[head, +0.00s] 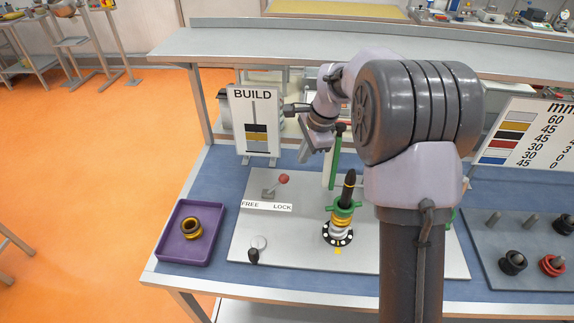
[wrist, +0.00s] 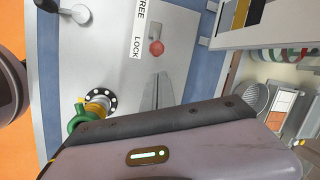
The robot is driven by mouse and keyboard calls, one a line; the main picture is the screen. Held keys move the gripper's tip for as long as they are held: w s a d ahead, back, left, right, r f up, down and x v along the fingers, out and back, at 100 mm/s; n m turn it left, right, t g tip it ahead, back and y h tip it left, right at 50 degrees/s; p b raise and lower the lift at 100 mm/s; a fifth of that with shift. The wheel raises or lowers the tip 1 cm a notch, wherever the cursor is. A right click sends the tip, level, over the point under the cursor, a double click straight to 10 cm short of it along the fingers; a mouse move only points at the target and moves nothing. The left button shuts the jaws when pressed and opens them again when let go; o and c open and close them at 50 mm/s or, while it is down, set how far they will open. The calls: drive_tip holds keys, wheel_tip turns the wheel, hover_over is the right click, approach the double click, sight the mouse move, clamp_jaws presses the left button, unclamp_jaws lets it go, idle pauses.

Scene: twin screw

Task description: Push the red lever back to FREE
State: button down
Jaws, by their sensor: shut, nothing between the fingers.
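The red lever (head: 283,179) has a round red knob on a short stalk from a grey base. It leans right, toward the LOCK end of the white FREE/LOCK label (head: 266,206). In the wrist view the red knob (wrist: 156,47) sits beside the word LOCK. My gripper (head: 305,155) is shut and empty, above and to the right of the knob in the head view. In the wrist view its fingertips (wrist: 158,80) point toward the knob and appear apart from it.
A screw stack with a green nut (head: 343,210) stands right of the lever on the grey plate. The BUILD sign (head: 254,122) stands behind. A purple tray (head: 178,252) holding a gold ring is at left. A small black-handled crank (head: 253,256) is in front.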

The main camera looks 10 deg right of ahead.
drive_tip(key=b, duration=0.3)
approach(276, 185)
drive_tip(key=d+f, duration=0.1)
drive_tip(key=f, duration=0.1)
drive_tip(key=w+d+f, duration=0.1)
drive_tip(key=d+f, duration=0.1)
drive_tip(key=f, duration=0.1)
drive_tip(key=shift+w+d+f, duration=0.35)
drive_tip(key=shift+w+d, duration=0.05)
drive_tip(key=shift+r, duration=0.1)
